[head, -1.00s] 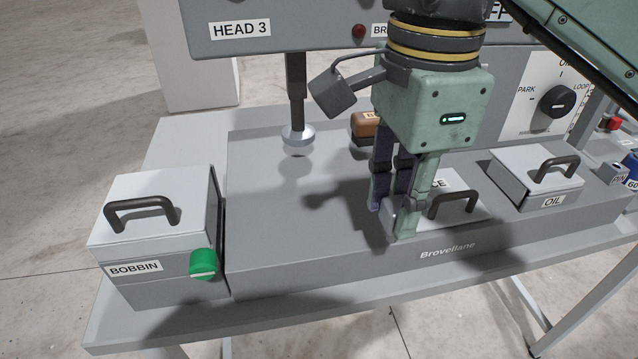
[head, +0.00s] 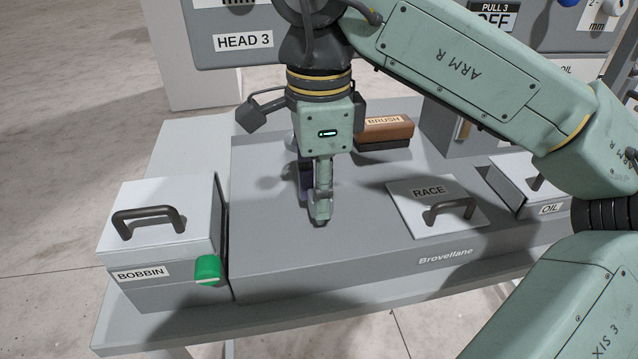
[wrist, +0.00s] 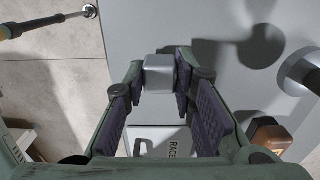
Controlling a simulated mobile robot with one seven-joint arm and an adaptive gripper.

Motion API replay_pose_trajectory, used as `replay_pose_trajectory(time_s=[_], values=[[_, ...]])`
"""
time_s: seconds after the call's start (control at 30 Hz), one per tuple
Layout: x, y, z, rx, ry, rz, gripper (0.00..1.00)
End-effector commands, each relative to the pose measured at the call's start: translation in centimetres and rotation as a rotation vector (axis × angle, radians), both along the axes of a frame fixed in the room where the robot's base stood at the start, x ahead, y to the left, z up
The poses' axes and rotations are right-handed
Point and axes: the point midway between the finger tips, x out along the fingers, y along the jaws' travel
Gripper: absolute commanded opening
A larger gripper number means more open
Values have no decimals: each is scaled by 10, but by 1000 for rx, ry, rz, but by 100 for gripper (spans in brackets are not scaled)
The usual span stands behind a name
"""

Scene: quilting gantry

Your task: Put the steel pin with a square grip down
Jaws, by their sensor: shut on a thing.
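My gripper (head: 319,215) points down over the grey machine bed, left of the RACE cover. In the wrist view my gripper (wrist: 160,78) is shut on the steel pin, whose pale grey square grip (wrist: 159,68) shows between the fingertips. In the head view the fingers hide most of the pin. I cannot tell whether its lower end touches the bed.
The RACE cover (head: 408,210) with its dark handle lies right of my gripper. The BRUSH (head: 385,128) lies behind it. The BOBBIN box (head: 160,275) with a green knob stands left, the OIL box (head: 515,172) right. The bed (head: 265,235) is clear at front left.

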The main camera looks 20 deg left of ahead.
Motion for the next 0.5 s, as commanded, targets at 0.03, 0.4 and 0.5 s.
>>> replay_pose_trajectory(time_s=[0.03,0.4,0.5], values=[[0,0,-1,1,-1,0,0],[0,0,-5,1,-1,0,26],[0,0,-4,1,-1,0,33]])
